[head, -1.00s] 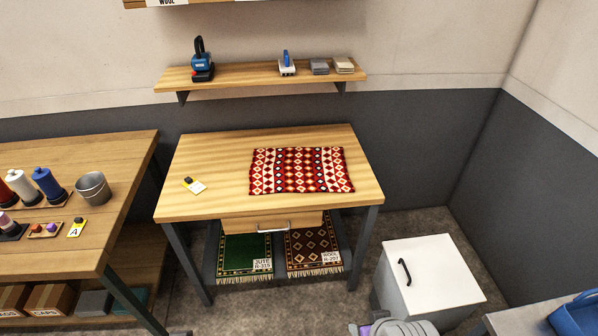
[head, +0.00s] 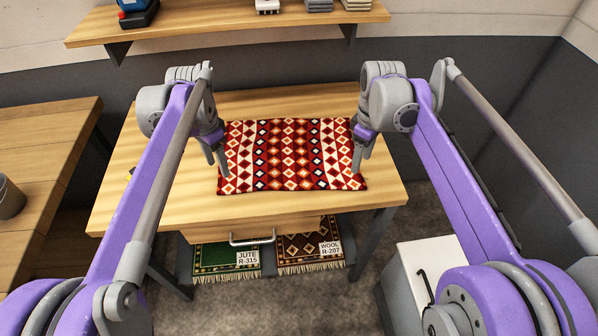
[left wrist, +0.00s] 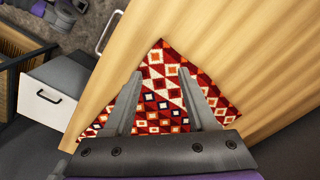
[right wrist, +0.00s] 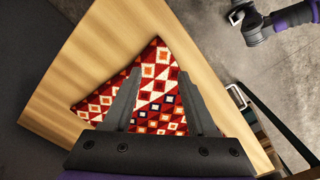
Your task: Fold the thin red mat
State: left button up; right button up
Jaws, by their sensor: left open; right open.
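The thin red mat (head: 290,155), patterned with red, white, orange and black diamonds, lies flat and spread out on the wooden table (head: 160,190). My left gripper (head: 222,172) is open and empty over the mat's left edge. My right gripper (head: 357,168) is open over the mat's right edge. The mat (left wrist: 165,95) shows between and around the open fingers in the left wrist view, and the mat (right wrist: 155,95) does too in the right wrist view. Whether the fingertips touch the mat, I cannot tell.
A drawer with a metal handle (head: 252,238) is under the tabletop. A green rug (head: 225,262) and a brown rug (head: 310,253) lie on the shelf below. A wall shelf (head: 220,25) is behind. A white cabinet (head: 415,265) stands right; another table (head: 45,140) stands left.

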aim_at(227, 189)
pick_arm(q)
jog(key=shift+w+f, duration=0.15)
jog(key=shift+f, duration=1.85)
jog(key=shift+w+f, duration=0.1)
jog(key=shift+f, duration=1.9)
pick_arm(e)
jog(key=shift+w+f, duration=0.15)
jog(key=shift+f, duration=1.85)
jog(key=shift+w+f, duration=0.1)
jog(key=shift+f, duration=1.9)
pick_arm(q)
jog(key=shift+f, duration=0.1)
pick_arm(e)
jog(key=shift+f, duration=0.1)
pick_arm(q)
grip_shut()
pick_arm(e)
jog(key=shift+d, duration=0.1)
grip_shut()
